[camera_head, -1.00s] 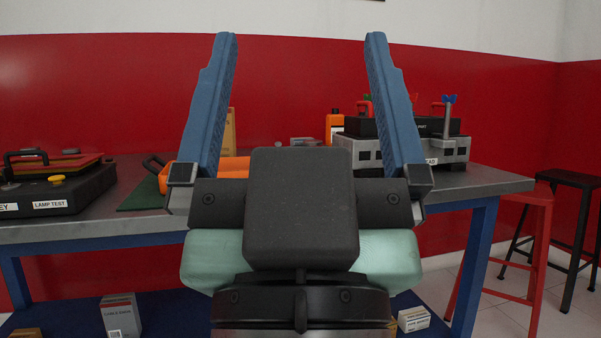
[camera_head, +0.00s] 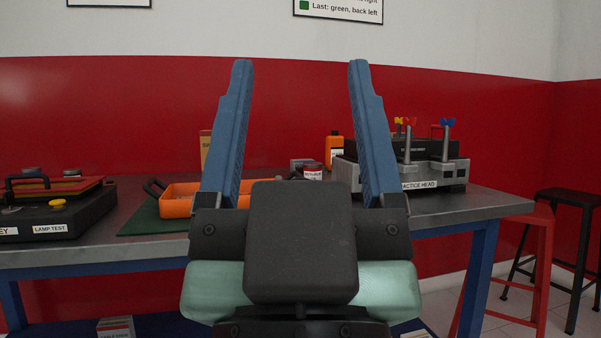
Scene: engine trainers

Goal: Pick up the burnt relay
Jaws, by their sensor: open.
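My gripper (camera_head: 300,66) is open and empty. Its two blue fingers point up in the picture, in front of the workbench (camera_head: 462,203). I cannot pick out a burnt relay for certain. A small grey box (camera_head: 302,162) and a small item with a white and red label (camera_head: 313,173) show between the fingers, towards the back of the bench. Their lower parts are hidden behind my gripper. An orange tray (camera_head: 176,207) lies left of the gripper; the left finger and gripper body hide part of it, and its contents are not clear.
A black lamp test box (camera_head: 60,218) stands at the left on the bench. The grey practice head (camera_head: 440,174), with upright colored-top tools, stands at the right, partly behind the right finger. An orange bottle (camera_head: 334,150) is beside it. Red (camera_head: 541,218) and black stools stand right of the bench.

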